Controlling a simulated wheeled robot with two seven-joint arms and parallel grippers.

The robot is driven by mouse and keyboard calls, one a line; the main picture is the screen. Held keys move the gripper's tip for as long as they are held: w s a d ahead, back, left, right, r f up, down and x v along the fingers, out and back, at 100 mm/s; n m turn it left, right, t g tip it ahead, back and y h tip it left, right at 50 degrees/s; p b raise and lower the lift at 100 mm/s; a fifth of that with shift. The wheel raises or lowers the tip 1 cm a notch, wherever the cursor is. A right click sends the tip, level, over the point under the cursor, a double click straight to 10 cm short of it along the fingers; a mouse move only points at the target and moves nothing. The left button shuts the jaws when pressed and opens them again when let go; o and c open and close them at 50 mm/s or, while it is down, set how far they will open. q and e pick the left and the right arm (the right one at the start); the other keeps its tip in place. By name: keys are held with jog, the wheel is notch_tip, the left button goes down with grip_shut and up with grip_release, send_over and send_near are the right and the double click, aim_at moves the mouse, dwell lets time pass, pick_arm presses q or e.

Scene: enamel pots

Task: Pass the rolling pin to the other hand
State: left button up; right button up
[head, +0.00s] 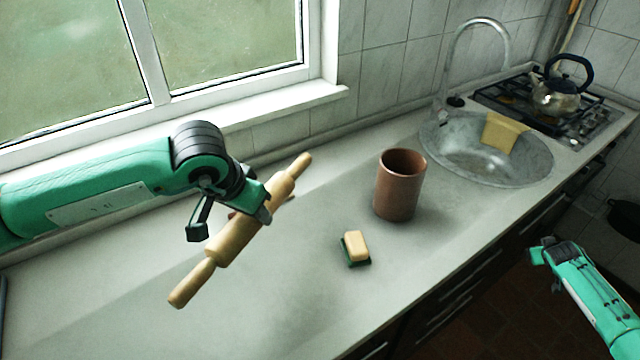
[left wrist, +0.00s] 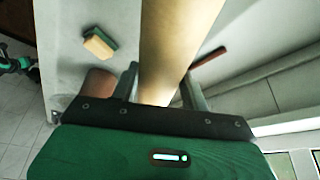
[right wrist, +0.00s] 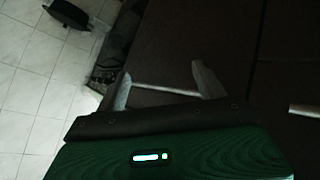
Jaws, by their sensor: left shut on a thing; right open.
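The wooden rolling pin (head: 240,235) is held above the counter in the head view, slanting from lower left to upper right. My left gripper (head: 255,203) is shut around its thick barrel, nearer the upper handle. In the left wrist view the pin (left wrist: 172,45) runs between the two fingers of the left gripper (left wrist: 162,90). My right gripper (head: 545,250) is at the right of the head view, past the counter's front edge and far from the pin. In the right wrist view the right gripper (right wrist: 160,85) is open with nothing between its fingers.
A brown clay pot (head: 398,190) and a sponge (head: 356,246) on the counter (head: 300,320) stand to the right of the pin. A window lies behind.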

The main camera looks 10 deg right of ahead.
jog(key=w+d+r+m+t+h, duration=0.1)
jog(key=w+d+r, duration=0.15)
jog(key=r, duration=0.75)
jog(key=w+d+r+t, duration=0.1)
jog(key=w+d+r, duration=0.15)
jog(key=r, duration=0.75)
jog(key=w+a+r+m+t+y, duration=0.2)
jog(key=w+a+r, duration=0.4)
jog(key=a+r, duration=0.3)
jog(key=w+a+r+m+y, duration=0.2)
jog(key=a+r+y, duration=0.15)
jog(key=a, duration=0.95)
jog(key=w+a+r+m+y, duration=0.15)
jog(key=a+y, duration=0.35)
jog(key=a, duration=0.8)
jog(key=w+a+r+m+y, duration=0.1)
jog(key=a+r+y, duration=0.25)
jog(key=a, duration=0.85)
jog(key=s+a+r+g+y, duration=0.2)
jog(key=s+a+y, duration=0.1)
jog(key=a, duration=0.6)
jog(key=s+a+r+g+y, duration=0.1)
jog(key=s+a+y, duration=0.2)
jog(key=a, duration=0.6)
jog(key=n+g, duration=0.5)
send_near(273, 204)
jog(key=shift+m, duration=0.25)
jog(key=x, duration=1.2)
